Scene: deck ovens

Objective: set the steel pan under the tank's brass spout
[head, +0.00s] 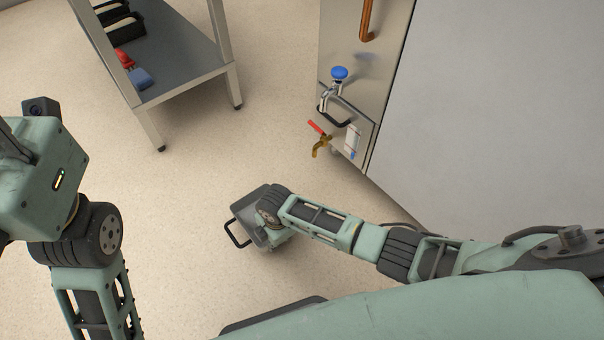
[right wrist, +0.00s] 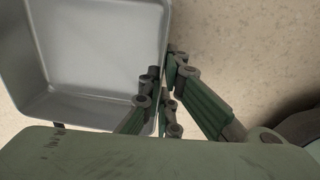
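The steel pan (head: 249,203) is a grey, shallow rectangular pan with a dark wire handle, partly hidden behind my right wrist in the head view. In the right wrist view the empty pan (right wrist: 90,50) fills the upper left. My right gripper (right wrist: 163,78) has its fingers on either side of the pan's right wall, closed on it. Whether the pan touches the floor is unclear. The brass spout (head: 321,147), with a red lever, sticks out low on the steel tank (head: 350,60), above and right of the pan. My left gripper's fingers are out of view.
A steel shelf unit (head: 185,50) with black bins, a red item and a blue item stands at upper left. A blue-knobbed tap (head: 339,73) sits above the spout. A large grey panel (head: 490,110) stands to the right. The floor (head: 240,150) between pan and spout is clear.

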